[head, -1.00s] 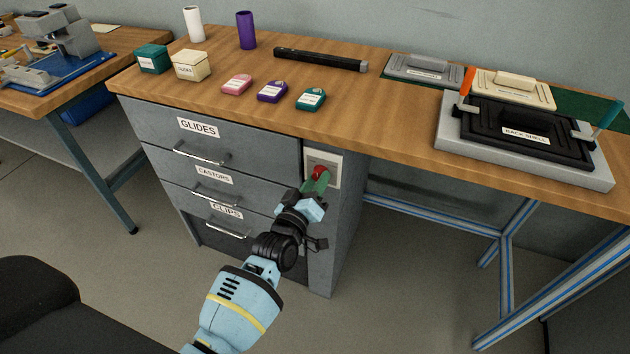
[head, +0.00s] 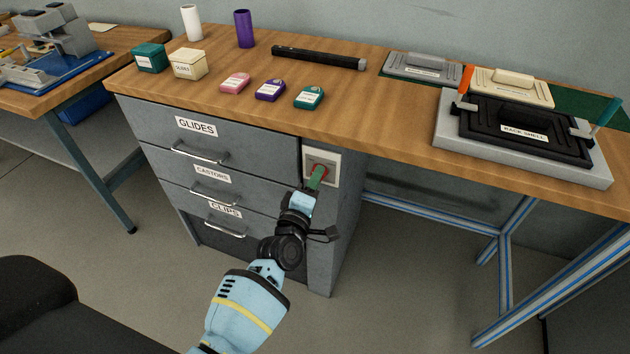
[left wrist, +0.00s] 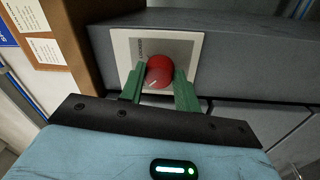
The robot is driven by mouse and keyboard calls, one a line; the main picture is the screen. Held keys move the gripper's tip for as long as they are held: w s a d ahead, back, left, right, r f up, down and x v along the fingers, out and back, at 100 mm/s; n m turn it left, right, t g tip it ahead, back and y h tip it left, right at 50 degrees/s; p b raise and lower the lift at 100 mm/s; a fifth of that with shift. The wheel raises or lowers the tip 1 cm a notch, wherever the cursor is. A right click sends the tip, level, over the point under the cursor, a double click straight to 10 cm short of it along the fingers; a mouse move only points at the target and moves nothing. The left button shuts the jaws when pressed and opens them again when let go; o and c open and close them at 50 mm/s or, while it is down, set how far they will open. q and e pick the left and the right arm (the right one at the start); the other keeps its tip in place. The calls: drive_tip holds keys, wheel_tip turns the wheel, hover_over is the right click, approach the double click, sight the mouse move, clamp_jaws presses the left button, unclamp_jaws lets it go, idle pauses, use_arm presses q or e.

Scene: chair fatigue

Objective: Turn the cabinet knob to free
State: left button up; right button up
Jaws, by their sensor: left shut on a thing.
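The cabinet knob is a round red knob (left wrist: 159,71) with a white pointer mark, on a pale square plate (left wrist: 190,48) fixed to the grey cabinet (head: 338,225). A partly readable label is printed on the plate. My left gripper (head: 318,175) is at the plate. In the left wrist view its green fingers (left wrist: 160,82) are on either side of the knob, shut on it. In the head view the fingers hide most of the knob. My right gripper is not in view.
The drawers left of the plate are labelled GLIDES (head: 196,126), CASTORS (head: 212,173) and CLIPS (head: 225,210), with bar handles. The wooden worktop (head: 400,110) overhangs the cabinet above. A dark chair (head: 40,300) stands at the lower left.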

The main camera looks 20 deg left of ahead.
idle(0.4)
use_arm(q)
drive_tip(key=o, duration=1)
drive_tip(key=shift+s+a+f, duration=0.1)
drive_tip(key=shift+s+f, duration=0.05)
drive_tip(key=shift+s, duration=1.8)
drive_tip(key=shift+s+f, duration=0.15)
drive_tip(key=shift+s, duration=1.8)
